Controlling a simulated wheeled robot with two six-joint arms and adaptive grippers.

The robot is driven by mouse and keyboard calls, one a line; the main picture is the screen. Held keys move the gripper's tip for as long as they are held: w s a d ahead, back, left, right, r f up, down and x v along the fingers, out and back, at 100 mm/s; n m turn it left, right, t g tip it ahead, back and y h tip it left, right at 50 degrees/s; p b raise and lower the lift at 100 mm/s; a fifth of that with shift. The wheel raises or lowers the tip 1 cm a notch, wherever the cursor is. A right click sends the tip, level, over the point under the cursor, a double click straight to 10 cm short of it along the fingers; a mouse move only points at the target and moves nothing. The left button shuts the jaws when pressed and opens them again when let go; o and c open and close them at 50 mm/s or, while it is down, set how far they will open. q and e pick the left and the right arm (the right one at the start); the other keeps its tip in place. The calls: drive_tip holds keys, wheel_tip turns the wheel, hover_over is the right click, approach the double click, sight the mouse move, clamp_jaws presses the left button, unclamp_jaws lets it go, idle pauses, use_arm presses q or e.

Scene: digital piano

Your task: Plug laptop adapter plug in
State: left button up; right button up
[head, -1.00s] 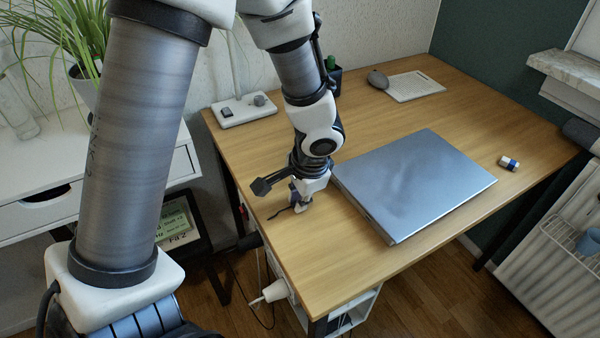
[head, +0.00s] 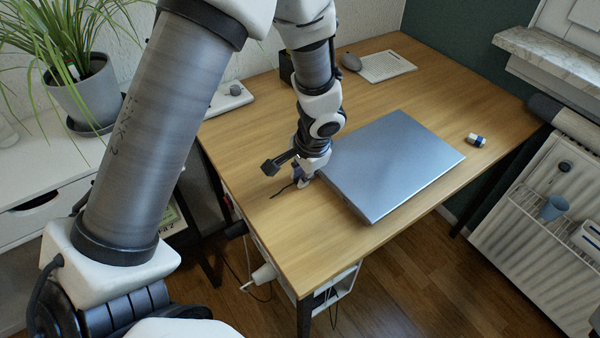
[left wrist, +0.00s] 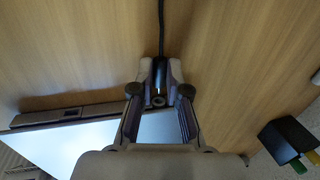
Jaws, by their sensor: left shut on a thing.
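The closed silver-grey laptop (head: 395,165) lies on the wooden desk. My left gripper (head: 304,183) is low over the desk, beside the laptop's left side. In the left wrist view the gripper (left wrist: 159,76) is shut on the black adapter plug (left wrist: 159,92), whose round end faces the bottom of the picture. Its black cable (left wrist: 161,25) runs up and away over the desk. The laptop's edge (left wrist: 70,114), with a dark port-like slot, is at lower left, apart from the plug. In the head view the plug is mostly hidden by the gripper. My right gripper is not seen.
The desk (head: 290,235) is clear in front of the gripper. A dark pen holder (left wrist: 289,138) is at lower right in the wrist view.

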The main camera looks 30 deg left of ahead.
use_arm(q)
drive_tip(key=shift+w+d+p, duration=0.25)
drive_tip(key=shift+w+p, duration=0.35)
drive_tip(key=shift+p, duration=0.05)
drive_tip(key=shift+w+d+p, duration=0.2)
drive_tip(key=shift+w+p, duration=0.35)
drive_tip(key=shift+p, duration=0.05)
drive_tip(key=o, duration=0.8)
drive_tip(key=shift+r, duration=0.1)
drive_tip(key=p+v, duration=0.5)
